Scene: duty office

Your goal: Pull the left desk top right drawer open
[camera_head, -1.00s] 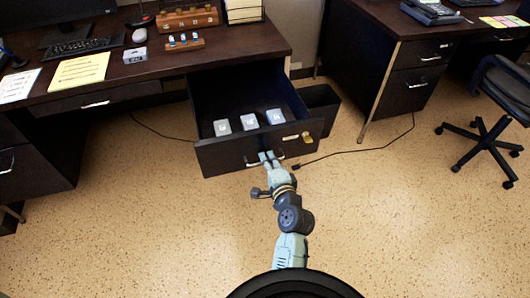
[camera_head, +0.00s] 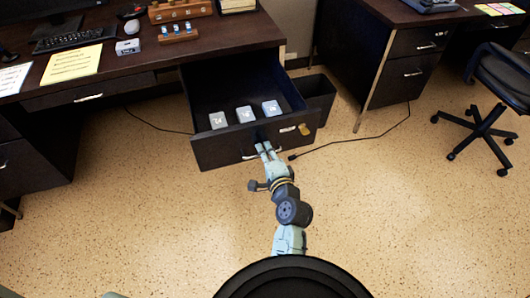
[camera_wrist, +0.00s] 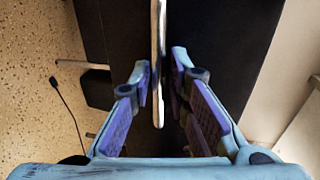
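The top right drawer (camera_head: 222,152) of the left desk (camera_head: 228,36) stands pulled far out, its inside showing from above. Three small pale boxes (camera_head: 245,114) lie in it. The dark drawer front carries a metal handle (camera_head: 248,156), a pale label and a yellowish padlock-like piece (camera_head: 305,129). My gripper (camera_head: 264,149) is at the handle, in front of the drawer. In the wrist view, my gripper (camera_wrist: 161,62) has its fingers apart, one on each side of the bright handle bar (camera_wrist: 158,35), with gaps visible. Whether either finger touches it is hard to tell.
A dark bin (camera_head: 319,92) stands right of the drawer. A second desk (camera_head: 375,50) is at right, with a wheeled chair (camera_head: 500,85) beside it. A black cable (camera_head: 350,140) lies on the floor.

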